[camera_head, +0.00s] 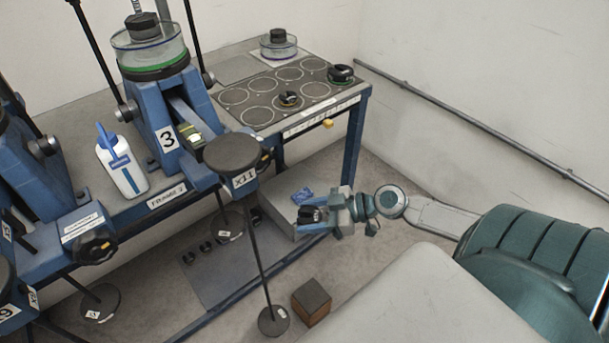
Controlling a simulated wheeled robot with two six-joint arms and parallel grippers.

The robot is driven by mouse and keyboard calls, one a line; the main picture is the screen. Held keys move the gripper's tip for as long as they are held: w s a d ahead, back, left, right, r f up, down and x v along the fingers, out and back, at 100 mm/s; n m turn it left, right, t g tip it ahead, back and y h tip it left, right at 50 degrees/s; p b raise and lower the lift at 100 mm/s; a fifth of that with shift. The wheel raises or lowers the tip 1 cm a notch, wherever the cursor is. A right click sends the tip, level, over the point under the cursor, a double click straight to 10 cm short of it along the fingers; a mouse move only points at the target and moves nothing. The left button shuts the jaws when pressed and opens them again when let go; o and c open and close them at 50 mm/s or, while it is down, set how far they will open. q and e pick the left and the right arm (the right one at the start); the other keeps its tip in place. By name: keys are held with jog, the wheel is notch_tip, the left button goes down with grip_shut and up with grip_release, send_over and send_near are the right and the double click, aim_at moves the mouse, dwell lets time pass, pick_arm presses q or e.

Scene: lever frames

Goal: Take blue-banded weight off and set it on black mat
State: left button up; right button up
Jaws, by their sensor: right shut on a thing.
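My right gripper (325,214) comes in from the right, low beside the bench, and is shut on a small black object (309,214). I cannot make out a blue band on it. A dark grey sheet (222,286) lies low under the bench with several small black pieces. My left gripper is out of view.
A round disc marked x11 (232,152) stands out at the bench front, with a rod down to a floor disc. A brown block (312,302) and a white bottle (122,165) are nearby.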

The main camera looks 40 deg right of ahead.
jog(key=shift+s+d, duration=0.45)
jog(key=shift+s+d+r+p, duration=0.15)
jog(key=shift+s+d+p, duration=0.1)
jog(key=shift+p, duration=0.2)
jog(key=shift+s+d+p, duration=0.4)
jog(key=shift+d, duration=0.1)
